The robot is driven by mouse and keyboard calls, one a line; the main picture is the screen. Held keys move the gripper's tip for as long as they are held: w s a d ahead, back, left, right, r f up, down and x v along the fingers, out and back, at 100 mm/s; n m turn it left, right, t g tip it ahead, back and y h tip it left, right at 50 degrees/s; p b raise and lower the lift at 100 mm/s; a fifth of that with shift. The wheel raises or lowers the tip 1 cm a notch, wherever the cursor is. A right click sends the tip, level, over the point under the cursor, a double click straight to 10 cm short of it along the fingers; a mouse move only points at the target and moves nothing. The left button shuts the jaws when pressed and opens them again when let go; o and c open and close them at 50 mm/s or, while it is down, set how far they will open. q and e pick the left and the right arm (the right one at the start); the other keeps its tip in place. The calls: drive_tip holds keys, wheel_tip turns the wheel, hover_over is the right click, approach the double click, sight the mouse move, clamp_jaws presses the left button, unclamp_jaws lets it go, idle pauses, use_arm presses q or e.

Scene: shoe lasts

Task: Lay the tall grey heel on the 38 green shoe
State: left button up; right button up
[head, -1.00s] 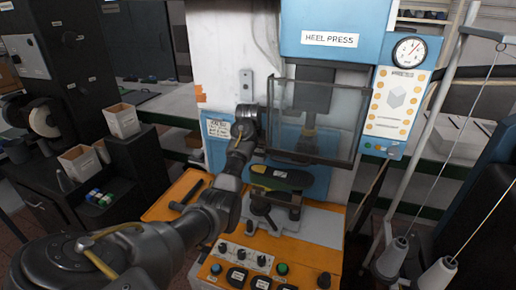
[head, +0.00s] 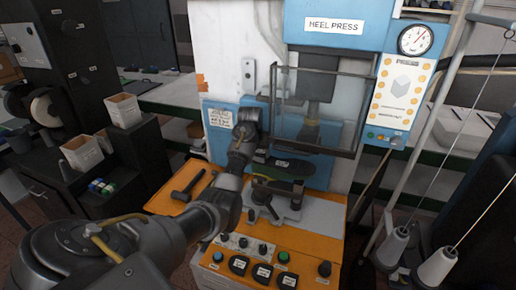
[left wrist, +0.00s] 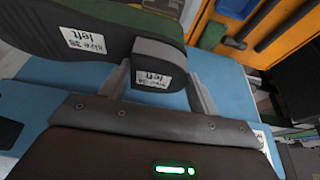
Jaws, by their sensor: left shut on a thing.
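My left gripper (head: 264,157) is at the heel press, by the left end of the dark green shoe (head: 288,168) on the press's holder. In the left wrist view its two fingers are shut on a dark grey heel (left wrist: 150,50) with a white label whose word "left" appears upside down. The green shoe (left wrist: 40,32) lies against or very close behind the heel there, with a label reading size 38 left. Whether heel and shoe touch cannot be told. My right gripper is not in view.
The clear guard (head: 315,110) of the heel press hangs just above the shoe. A clamp lever (head: 262,196) stands below it on the orange bench. A hammer (head: 190,187) lies at the left. Thread cones (head: 392,247) stand at the right.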

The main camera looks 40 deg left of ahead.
use_arm(q)
drive_tip(key=shift+f, duration=0.2)
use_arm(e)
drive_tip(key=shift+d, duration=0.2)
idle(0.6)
use_arm(q)
drive_tip(key=o, duration=1.1)
drive_tip(key=shift+d, duration=0.1)
